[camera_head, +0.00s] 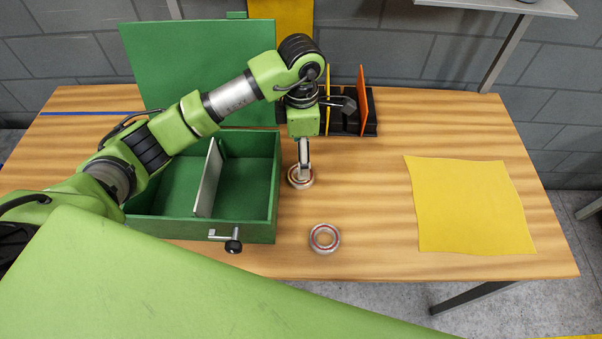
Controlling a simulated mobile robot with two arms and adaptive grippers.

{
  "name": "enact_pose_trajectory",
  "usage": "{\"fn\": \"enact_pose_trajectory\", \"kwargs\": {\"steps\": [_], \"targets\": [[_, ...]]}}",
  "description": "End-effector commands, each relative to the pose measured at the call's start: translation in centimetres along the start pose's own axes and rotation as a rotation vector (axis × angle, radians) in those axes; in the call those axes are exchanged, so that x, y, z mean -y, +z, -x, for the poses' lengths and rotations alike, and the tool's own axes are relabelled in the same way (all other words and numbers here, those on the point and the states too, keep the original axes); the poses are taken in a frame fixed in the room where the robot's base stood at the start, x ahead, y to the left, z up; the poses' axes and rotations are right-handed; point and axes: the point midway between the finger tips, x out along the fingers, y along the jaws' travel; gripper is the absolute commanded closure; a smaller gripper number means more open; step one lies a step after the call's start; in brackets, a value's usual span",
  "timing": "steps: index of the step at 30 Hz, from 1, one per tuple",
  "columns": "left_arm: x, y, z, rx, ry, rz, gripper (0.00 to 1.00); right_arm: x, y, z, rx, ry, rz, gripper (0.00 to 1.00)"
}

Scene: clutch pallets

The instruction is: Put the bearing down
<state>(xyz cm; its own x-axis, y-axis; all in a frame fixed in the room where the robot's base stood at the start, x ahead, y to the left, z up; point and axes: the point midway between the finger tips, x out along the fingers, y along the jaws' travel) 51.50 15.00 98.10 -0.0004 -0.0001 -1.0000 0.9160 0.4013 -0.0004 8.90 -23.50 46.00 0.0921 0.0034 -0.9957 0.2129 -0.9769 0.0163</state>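Two ring-shaped bearings with reddish inner rings are in the head view. The far bearing (292,182) is at the fingertips of my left gripper (303,172), just right of the green box. The gripper points down and its fingers are seen edge-on, so their gap is hidden. They overlap the bearing's far part; I cannot tell whether they grip it, or whether it touches the table. The near bearing (313,240) lies flat on the wooden table (370,210), apart from the gripper. My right gripper is out of view.
The open green box (262,230) has a grey divider (207,178), a raised lid (155,60) and a front latch (233,240). A yellow cloth (470,205) lies at right. The table between the near bearing and cloth is clear.

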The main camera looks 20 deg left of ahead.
Motion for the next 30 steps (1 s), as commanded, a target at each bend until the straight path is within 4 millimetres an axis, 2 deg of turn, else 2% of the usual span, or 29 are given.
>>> {"fn": "enact_pose_trajectory", "kwargs": {"steps": [4, 11, 16, 21, 29, 30], "targets": [[0.1, 0.0, -2.3, 0.0, -0.003, 0.001, 0.31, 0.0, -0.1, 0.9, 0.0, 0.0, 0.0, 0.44], [0.0, -0.1, -3.9, -0.001, -0.002, 0.001, 0.31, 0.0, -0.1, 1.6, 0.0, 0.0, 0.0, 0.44], [-0.3, -0.3, -6.2, -0.003, -0.005, 0.003, 0.31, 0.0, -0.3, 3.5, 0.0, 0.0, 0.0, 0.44], [-0.4, -0.2, -8.3, 0.0, -0.001, 0.001, 0.31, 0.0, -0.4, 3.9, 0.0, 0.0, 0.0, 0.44], [-0.5, -0.2, -8.8, 0.001, 0.001, -0.001, 0.31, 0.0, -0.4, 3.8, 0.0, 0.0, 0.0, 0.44], [-0.5, -0.2, -8.8, 0.001, 0.001, 0.0, 0.39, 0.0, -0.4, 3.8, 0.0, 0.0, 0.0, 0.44]]}}
